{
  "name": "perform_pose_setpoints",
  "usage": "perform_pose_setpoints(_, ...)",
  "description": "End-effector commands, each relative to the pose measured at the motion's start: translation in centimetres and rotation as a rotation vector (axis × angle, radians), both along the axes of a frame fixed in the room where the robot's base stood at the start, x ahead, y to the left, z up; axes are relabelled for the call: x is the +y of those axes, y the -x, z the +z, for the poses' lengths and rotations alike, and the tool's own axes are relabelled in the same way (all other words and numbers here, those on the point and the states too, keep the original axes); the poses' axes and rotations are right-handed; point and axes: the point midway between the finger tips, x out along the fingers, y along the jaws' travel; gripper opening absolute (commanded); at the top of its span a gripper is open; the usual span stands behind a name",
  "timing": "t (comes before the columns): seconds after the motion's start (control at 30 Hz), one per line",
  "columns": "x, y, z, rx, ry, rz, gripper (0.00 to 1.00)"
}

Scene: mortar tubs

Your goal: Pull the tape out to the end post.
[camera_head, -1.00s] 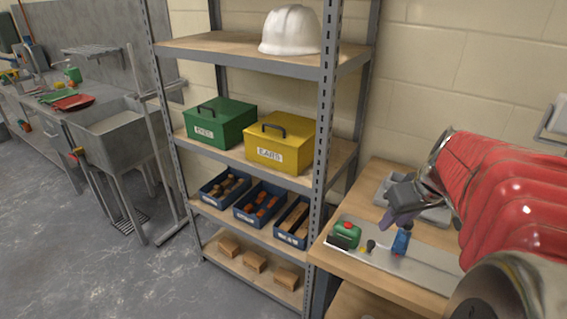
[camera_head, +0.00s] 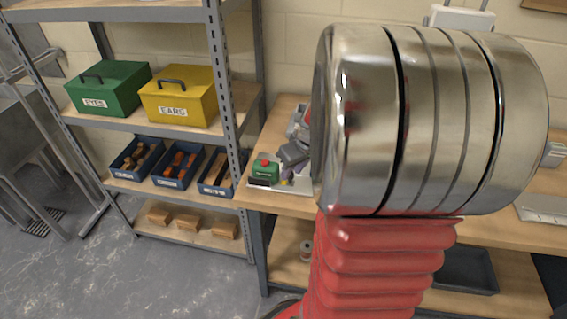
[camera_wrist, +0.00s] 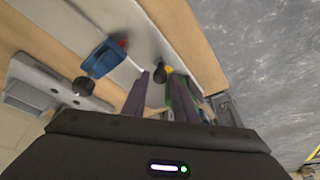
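A green tape case (camera_head: 265,170) with a red button and dark base sits at the left end of a pale board (camera_head: 255,187) on the bench. In the wrist view, part of the green case (camera_wrist: 181,97) shows behind the right finger. My gripper (camera_wrist: 163,82) has its two dark fingers apart, close to the case, with bare board showing between them. In the head view my gripper (camera_head: 290,156) is just right of the case, partly hidden by my arm. A blue block (camera_wrist: 104,58) with a red top stands on the board in the wrist view. I cannot clearly make out the tape.
A shelf rack left of the bench holds a green box (camera_head: 110,88), a yellow box (camera_head: 180,97) and blue bins (camera_head: 178,166). In the wrist view, a black knob (camera_wrist: 83,86) is beside the blue block. My arm hides much of the bench.

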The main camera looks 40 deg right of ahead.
Motion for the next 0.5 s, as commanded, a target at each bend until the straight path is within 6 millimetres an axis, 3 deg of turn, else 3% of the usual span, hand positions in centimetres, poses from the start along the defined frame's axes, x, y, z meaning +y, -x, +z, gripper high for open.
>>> perform_pose_setpoints(0.4,-0.04,-0.27,-0.77,0.000,0.000,-0.001,0.26)
perform_pose_setpoints(0.5,-0.03,-0.27,-0.76,0.000,0.000,-0.001,0.20)
